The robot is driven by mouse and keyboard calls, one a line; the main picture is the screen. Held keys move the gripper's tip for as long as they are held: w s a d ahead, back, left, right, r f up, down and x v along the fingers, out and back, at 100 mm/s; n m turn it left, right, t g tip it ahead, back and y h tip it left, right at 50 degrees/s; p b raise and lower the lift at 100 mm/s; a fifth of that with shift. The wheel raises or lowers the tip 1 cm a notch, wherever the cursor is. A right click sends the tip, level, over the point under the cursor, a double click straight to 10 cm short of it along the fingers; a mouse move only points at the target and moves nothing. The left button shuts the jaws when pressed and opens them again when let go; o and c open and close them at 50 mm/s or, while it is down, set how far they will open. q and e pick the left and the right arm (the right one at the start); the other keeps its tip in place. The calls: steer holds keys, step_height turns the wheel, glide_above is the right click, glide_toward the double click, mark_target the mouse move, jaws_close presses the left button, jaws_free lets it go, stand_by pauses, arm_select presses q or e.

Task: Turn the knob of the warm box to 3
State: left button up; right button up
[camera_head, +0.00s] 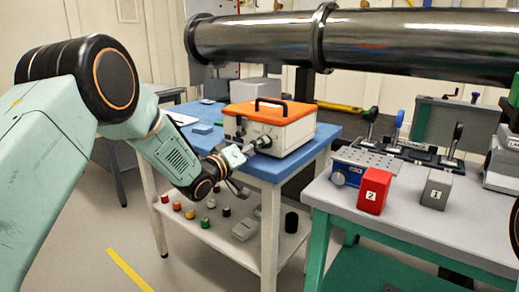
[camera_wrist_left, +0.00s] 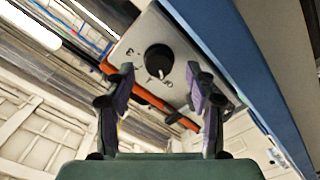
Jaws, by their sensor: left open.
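The warm box (camera_head: 282,134) is a pale box with an orange lid and a black handle, standing on a blue table. In the left wrist view its pale face (camera_wrist_left: 185,38) carries a round black knob (camera_wrist_left: 159,60) with small marks around it. The marks are too small to read, so the knob's setting is unclear. My left gripper (camera_head: 260,142) is at the front of the box. In the left wrist view the left gripper (camera_wrist_left: 160,84) is open, with its fingers apart on either side of the knob's line. I cannot tell whether they touch it.
The blue tabletop (camera_head: 270,172) has a small blue item (camera_head: 201,129) left of the box. A grey table to the right bears a red block (camera_head: 374,191) and a grey block (camera_head: 436,189). A large dark pipe (camera_head: 410,38) runs behind.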

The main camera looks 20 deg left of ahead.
arm_select(q)
steer(key=shift+b+x, duration=0.3)
steer(key=shift+x, duration=1.05)
steer(key=shift+d, duration=0.1)
steer(key=shift+c, duration=0.4)
steer(key=c, duration=1.1)
